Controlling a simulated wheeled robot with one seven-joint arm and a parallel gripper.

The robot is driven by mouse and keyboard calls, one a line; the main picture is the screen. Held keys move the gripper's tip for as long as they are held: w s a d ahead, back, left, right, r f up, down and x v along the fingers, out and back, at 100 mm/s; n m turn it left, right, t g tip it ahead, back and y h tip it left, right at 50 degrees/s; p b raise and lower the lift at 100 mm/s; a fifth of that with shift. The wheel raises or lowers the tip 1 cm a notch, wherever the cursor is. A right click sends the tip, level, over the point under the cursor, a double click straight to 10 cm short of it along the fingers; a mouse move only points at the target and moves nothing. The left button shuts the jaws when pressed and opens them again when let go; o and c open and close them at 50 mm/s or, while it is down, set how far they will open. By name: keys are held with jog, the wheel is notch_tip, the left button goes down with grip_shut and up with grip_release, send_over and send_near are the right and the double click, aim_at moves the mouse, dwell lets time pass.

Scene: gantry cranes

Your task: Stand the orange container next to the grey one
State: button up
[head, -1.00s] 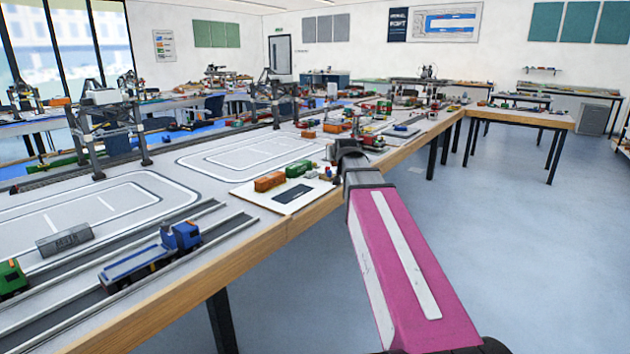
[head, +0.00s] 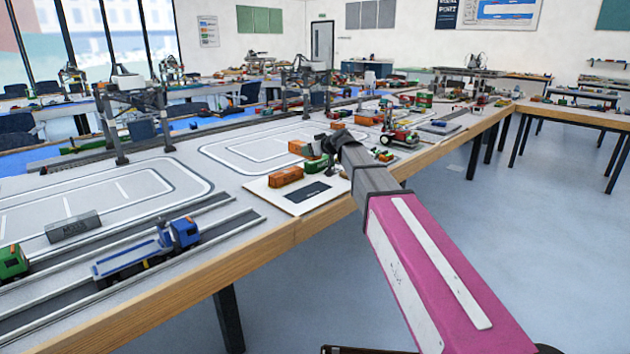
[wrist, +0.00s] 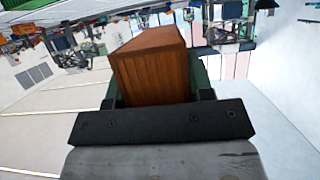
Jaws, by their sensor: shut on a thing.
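The orange container (wrist: 150,65) is gripped between the jaws in the wrist view, looking brown-orange with ribbed sides. In the head view the container (head: 299,147) shows at the left of my gripper (head: 326,146), above the white board, partly covered by green and dark parts. My gripper in the wrist view (wrist: 157,97) is shut on it. The grey container (head: 73,226) lies on the table at the far left, beside the track, well apart from my gripper.
Another orange container (head: 286,176) sits on the white board (head: 270,197). A blue truck (head: 150,250) stands on the track between the board and the front left. Gantry cranes (head: 130,100) stand behind. White-lined bare table surface (head: 120,190) lies near the grey container.

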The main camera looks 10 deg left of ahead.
jog(key=shift+a+f, duration=0.1)
jog(key=shift+a, duration=0.35)
jog(key=shift+d+f, duration=0.25)
jog(key=shift+d, duration=0.05)
send_over(338, 184)
notch_tip(338, 184, down, 6)
jog(key=shift+s+a+f, duration=0.1)
jog(key=shift+a, duration=0.05)
jog(key=shift+f, duration=2.05)
jog(key=o, duration=1)
jog(key=shift+f, duration=0.1)
